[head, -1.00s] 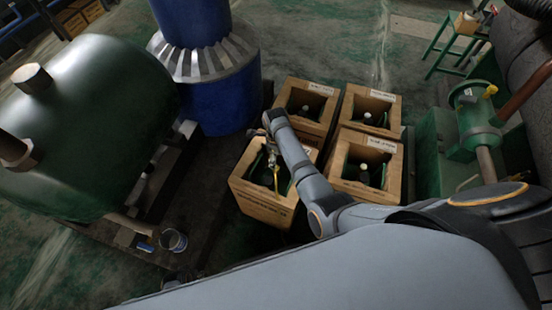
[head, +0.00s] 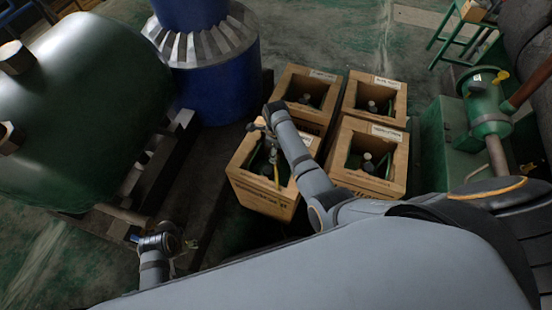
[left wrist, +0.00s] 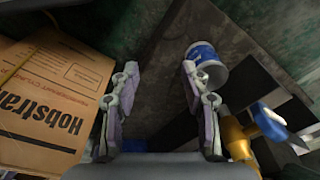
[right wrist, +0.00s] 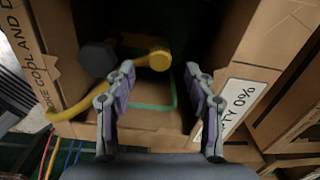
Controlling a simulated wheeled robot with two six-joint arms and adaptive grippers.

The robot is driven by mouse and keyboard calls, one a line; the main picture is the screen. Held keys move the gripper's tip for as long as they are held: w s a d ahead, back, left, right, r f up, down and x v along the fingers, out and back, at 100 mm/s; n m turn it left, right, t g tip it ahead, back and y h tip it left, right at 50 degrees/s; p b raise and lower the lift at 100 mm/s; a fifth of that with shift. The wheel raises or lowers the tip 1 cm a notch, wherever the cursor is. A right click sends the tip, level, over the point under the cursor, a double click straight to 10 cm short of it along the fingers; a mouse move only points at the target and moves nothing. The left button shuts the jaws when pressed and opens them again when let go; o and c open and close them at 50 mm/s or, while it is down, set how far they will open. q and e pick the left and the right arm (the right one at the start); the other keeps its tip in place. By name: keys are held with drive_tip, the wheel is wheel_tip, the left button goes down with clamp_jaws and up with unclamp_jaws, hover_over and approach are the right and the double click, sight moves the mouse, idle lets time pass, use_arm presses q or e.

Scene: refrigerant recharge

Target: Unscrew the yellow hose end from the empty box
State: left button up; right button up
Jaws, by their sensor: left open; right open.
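The empty box (head: 262,202) is the front-left open box in the head view. In the right wrist view its label (right wrist: 239,100) partly reads "TY 0%". The yellow hose end (right wrist: 159,60) is inside it, beside a dark round cap (right wrist: 97,58). The yellow hose (right wrist: 85,108) runs over the box rim at left. My right gripper (right wrist: 161,75) is open and empty, with the hose end just beyond and between its fingertips. It also shows over the box in the head view (head: 266,135). My left gripper (left wrist: 160,70) is open and empty, left of the boxes.
Other open boxes (head: 374,92) stand behind and right, holding dark cylinders. A large green tank (head: 85,110) and a blue column (head: 215,85) stand left. The left wrist view shows a blue and white can (left wrist: 207,65) and a brass fitting with a blue handle (left wrist: 268,122).

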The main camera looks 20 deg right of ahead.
drive_tip(key=shift+f+b, duration=0.9)
wheel_tip(320, 180, down, 2)
drive_tip(key=b, duration=0.2)
drive_tip(key=shift+f+b, duration=0.1)
drive_tip(key=shift+b, duration=0.2)
drive_tip(key=shift+f+b, duration=0.2)
drive_tip(key=shift+b, duration=0.2)
drive_tip(key=shift+f+b, duration=0.35)
drive_tip(key=shift+b, duration=0.1)
drive_tip(key=shift+r+p, duration=0.4)
drive_tip(key=shift+f+p, duration=0.1)
drive_tip(key=shift+p, duration=0.25)
use_arm(q)
drive_tip(key=shift+t+h, duration=0.5)
drive_tip(key=shift+t, duration=0.3)
drive_tip(key=d+r, duration=0.2)
drive_tip(key=r, duration=0.1)
drive_tip(key=d+r, duration=0.1)
drive_tip(key=shift+w+r, duration=0.2)
drive_tip(key=shift+r, duration=0.05)
use_arm(e)
drive_tip(key=shift+f, duration=0.1)
clamp_jaws()
